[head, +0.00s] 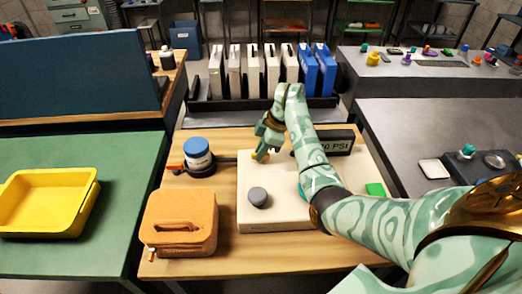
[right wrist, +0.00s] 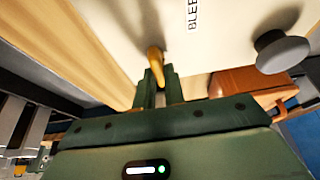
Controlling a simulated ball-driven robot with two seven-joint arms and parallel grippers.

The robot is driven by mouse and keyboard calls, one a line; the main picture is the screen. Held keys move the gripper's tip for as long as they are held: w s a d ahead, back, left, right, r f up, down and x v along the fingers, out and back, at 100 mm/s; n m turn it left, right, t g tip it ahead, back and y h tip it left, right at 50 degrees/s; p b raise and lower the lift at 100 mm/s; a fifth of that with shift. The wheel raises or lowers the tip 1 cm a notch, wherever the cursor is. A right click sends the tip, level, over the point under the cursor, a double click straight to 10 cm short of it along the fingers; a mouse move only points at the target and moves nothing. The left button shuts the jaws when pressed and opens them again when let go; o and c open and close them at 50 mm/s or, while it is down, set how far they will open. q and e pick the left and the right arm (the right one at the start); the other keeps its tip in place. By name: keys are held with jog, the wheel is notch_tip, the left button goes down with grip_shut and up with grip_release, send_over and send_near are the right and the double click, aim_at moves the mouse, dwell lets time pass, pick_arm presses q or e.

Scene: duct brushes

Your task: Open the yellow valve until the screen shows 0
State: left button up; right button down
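The yellow valve (right wrist: 155,58) stands up from a cream panel box (head: 285,216), near the printed letters BLEE. In the right wrist view its handle lies between the close-set fingers of my right gripper (right wrist: 160,88), which look shut on it. In the head view the right gripper (head: 262,153) is at the box's back left, mostly covering the valve. The dark screen (head: 341,145) at the back right of the box shows "0 PSI"; my arm hides its left part, so any leading digits cannot be read. My left gripper is out of view.
A grey knob (head: 258,197) and a green button (head: 375,189) are on the box. An orange case (head: 180,222) and a blue-lidded jar (head: 198,154) stand to its left. A binder rack (head: 262,105) is behind. A yellow tray (head: 45,202) sits on the green table.

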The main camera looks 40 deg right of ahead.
dwell(0.3)
jog(key=shift+a+r+n+g+y+p, duration=0.1)
jog(key=shift+r+n+g+y+p, duration=0.15)
jog(key=shift+n+p, duration=0.7)
jog(key=shift+w+f+n+g, duration=0.1)
jog(key=shift+n+g, duration=0.35)
jog(key=shift+n, duration=0.5)
jog(key=shift+f+n+g+p, duration=0.1)
jog(key=shift+n+g+p, duration=0.25)
jog(key=shift+n, duration=0.55)
jog(key=n+g, duration=0.1)
jog(key=n, duration=0.1)
jog(key=shift+n, duration=0.4)
jog(key=n+g, duration=0.1)
jog(key=n, duration=0.1)
jog(key=shift+f+n+b, duration=0.1)
jog(key=shift+n+b, duration=0.2)
jog(key=shift+n, duration=0.1)
jog(key=n+g+h, duration=0.1)
jog(key=n, duration=0.1)
jog(key=n+b, duration=0.1)
jog(key=n, duration=0.2)
jog(key=shift+n+g+h, duration=0.3)
jog(key=shift+g+h, duration=0.05)
jog(key=shift+w, duration=0.1)
jog(key=c, duration=1.5)
grip_release()
